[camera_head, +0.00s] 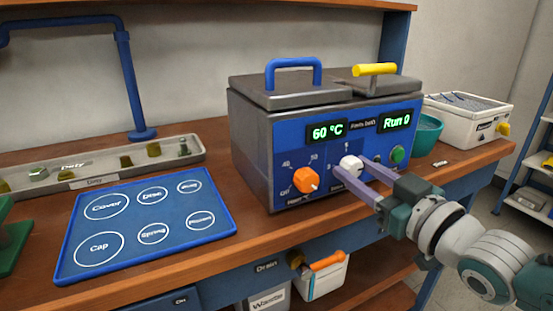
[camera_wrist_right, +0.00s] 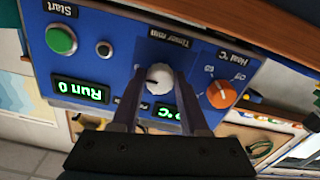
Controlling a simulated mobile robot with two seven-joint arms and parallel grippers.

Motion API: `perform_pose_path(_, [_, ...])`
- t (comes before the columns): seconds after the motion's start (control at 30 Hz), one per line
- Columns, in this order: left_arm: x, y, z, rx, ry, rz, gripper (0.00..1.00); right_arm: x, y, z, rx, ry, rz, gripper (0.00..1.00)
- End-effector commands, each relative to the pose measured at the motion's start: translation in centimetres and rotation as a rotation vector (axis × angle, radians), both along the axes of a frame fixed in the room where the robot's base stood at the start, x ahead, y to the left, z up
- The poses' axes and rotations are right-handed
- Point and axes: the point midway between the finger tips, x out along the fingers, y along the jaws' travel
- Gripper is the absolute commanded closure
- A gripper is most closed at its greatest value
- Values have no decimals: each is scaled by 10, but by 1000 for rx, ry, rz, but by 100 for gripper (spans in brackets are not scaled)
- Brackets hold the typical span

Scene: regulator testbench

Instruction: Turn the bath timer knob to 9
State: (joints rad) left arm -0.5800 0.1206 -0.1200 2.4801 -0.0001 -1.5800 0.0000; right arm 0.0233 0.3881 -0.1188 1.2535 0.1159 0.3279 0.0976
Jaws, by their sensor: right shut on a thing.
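The bath (camera_head: 250,135) is a grey box with a blue front panel on the bench. Its displays read 60 °C and Run 0. The white timer knob (camera_head: 351,164) is on the panel, right of the orange heat knob (camera_head: 306,180). The timer knob also shows in the right wrist view (camera_wrist_right: 159,79), where the panel appears upside down. My right gripper (camera_head: 356,172) reaches in from the right, its two fingers on either side of the white knob, shut on it. The fingers hide part of the dial marks, so the setting is unreadable. My left gripper is not in view.
The green start button (camera_head: 398,154) is just right of the timer knob. A blue mat (camera_head: 150,218) with white labelled circles and a grey tray (camera_head: 110,168) of small parts lie left. A teal bowl (camera_head: 427,134) and white bin (camera_head: 470,117) stand right.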

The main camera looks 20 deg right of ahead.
Motion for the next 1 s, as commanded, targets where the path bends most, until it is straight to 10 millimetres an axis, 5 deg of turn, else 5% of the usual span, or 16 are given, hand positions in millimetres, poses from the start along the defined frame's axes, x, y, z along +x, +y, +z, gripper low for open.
perform_pose_path(0.07, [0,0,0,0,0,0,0,0,0,0,3,0,-1,100])
perform_pose_path(0.1, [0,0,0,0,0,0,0,0,0,0,3,0,-1,52])
perform_pose_path(0.33, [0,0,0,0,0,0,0,0,0,0,1,0,0,26])
perform_pose_path(0.67, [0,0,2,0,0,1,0,-4,0,0,0,2,0,26])
perform_pose_path(1.0, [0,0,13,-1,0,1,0,-62,-5,0,0,5,-1,26])
